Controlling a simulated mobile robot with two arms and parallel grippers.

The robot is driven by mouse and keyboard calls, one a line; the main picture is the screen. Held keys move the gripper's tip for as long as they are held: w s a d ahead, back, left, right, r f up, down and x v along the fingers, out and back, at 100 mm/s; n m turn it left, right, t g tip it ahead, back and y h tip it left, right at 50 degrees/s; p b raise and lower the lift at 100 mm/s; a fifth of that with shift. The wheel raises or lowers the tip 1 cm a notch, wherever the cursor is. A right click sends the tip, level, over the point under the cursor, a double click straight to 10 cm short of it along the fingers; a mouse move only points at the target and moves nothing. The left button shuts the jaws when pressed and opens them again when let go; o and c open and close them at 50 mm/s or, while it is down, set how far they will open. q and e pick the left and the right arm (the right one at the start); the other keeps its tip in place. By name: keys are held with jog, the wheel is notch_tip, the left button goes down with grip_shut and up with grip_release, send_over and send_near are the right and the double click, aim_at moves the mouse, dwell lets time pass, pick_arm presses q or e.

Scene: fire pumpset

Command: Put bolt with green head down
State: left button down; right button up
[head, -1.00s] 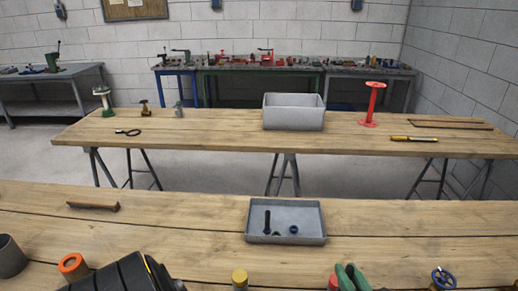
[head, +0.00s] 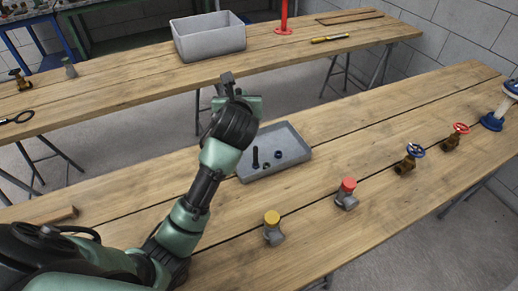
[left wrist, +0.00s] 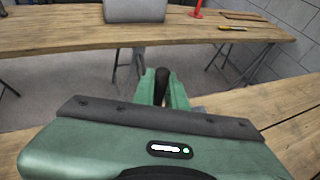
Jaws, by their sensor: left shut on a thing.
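My left gripper (head: 229,90) is at the end of the green and black arm, above the far left end of a shallow grey tray (head: 292,140). In the left wrist view the green fingers (left wrist: 162,90) are shut on a dark, rod-like piece, which looks like a bolt (left wrist: 161,80). No green head can be made out on it; its lower end is hidden. Another dark bolt (head: 255,157) stands in the tray beside dark blue nuts (head: 278,154). My right gripper is not in view.
Valves with yellow (head: 272,217), red (head: 347,184) and blue (head: 415,150) tops stand on the near bench. A grey bin (head: 210,42) is on the far bench. A gap of floor separates the benches. Bare wood lies right of the tray.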

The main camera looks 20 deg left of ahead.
pick_arm(q)
notch_tip(320, 180, down, 19)
jog(key=shift+s+a+f+b, duration=0.1)
jog(key=shift+b, duration=0.8)
jog(key=shift+f, duration=0.1)
jog(key=shift+f, duration=0.1)
jog(key=c, duration=1.7)
grip_release()
